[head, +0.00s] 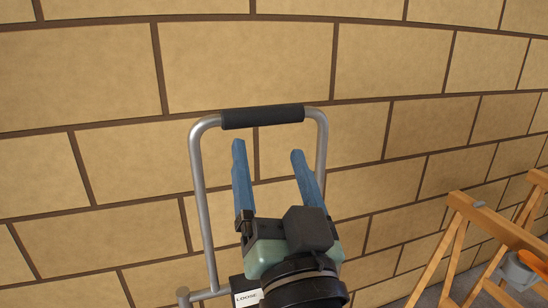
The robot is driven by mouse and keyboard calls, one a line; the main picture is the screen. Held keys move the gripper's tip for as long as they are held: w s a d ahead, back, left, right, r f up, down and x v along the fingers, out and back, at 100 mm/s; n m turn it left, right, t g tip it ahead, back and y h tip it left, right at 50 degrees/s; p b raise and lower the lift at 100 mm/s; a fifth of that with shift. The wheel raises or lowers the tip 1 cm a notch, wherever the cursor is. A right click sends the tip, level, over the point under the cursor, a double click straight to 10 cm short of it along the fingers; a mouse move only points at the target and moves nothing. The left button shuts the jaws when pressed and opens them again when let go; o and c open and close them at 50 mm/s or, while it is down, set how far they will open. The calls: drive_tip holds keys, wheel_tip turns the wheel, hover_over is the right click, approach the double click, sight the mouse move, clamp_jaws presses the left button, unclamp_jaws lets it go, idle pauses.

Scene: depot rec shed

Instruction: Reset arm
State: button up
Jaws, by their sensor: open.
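My gripper (268,152) is in the middle of the head view, with its two blue fingers pointing up and spread apart. Nothing shows between the fingers. Behind it stands a grey metal tube handle (200,200) with a black foam grip (262,117) across its top. The fingertips appear a little below the black grip in the picture. I cannot tell whether they touch the handle. My gripper and wrist hide part of the handle's right side and its lower part.
A block wall (100,60) fills the background. A wooden trestle (500,222) stands at the lower right, with a grey cup-like thing (517,272) and an orange thing (535,260) by it. A white label reading "LOOSE" (247,298) shows at the bottom.

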drive_tip(key=s+r+n+t+h, duration=0.1)
drive_tip(key=s+r+t, duration=0.15)
drive_tip(key=r, duration=0.35)
drive_tip(key=s+r+t+h+p, duration=0.1)
drive_tip(key=s+r+h, duration=0.1)
drive_tip(key=s+r, duration=0.35)
drive_tip(key=s+r+n+t+h, duration=0.1)
drive_tip(key=s+r+t, duration=0.1)
drive_tip(key=r, duration=0.6)
wheel_tip(320, 180, up, 31)
drive_tip(key=p, duration=3.1)
drive_tip(key=shift+w+f+p, duration=0.15)
drive_tip(key=shift+w+p, duration=0.2)
drive_tip(key=shift+p, duration=0.05)
